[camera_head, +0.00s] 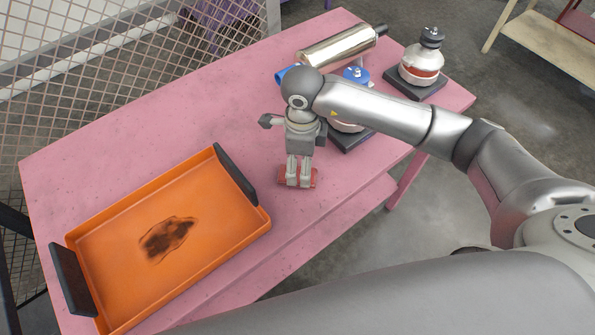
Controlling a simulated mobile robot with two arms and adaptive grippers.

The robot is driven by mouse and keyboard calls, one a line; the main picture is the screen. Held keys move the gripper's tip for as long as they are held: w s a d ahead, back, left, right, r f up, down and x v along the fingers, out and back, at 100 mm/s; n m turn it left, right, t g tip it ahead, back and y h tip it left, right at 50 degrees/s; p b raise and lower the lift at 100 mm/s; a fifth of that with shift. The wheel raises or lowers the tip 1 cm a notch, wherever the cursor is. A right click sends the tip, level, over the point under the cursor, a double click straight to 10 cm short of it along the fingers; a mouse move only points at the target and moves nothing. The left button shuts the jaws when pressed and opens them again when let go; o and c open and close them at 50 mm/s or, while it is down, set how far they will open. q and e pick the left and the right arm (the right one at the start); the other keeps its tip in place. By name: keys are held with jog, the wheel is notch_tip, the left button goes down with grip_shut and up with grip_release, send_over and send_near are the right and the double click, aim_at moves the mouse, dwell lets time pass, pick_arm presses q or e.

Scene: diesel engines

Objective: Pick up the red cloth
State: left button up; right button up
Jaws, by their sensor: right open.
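A small red patch (312,178), which looks like the red cloth, lies on the pink table near its front edge. It shows around and between my right fingertips and is partly hidden by them. My right gripper (298,178) points down over it with its fingers apart. Whether the fingertips touch the cloth or hover just above it, I cannot tell. My left gripper is not in view.
An orange tray (101,311) with dark handles and a dark stain stands at the left of the pink table (120,140). Table is clear behind the tray.

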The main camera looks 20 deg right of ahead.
aim_at(300, 173)
notch_tip(300, 173, down, 4)
jog(key=shift+r+p, duration=0.2)
jog(key=shift+p, duration=0.65)
jog(key=shift+f, duration=0.55)
jog(key=shift+w+f, duration=0.1)
jog(key=c, duration=1.2)
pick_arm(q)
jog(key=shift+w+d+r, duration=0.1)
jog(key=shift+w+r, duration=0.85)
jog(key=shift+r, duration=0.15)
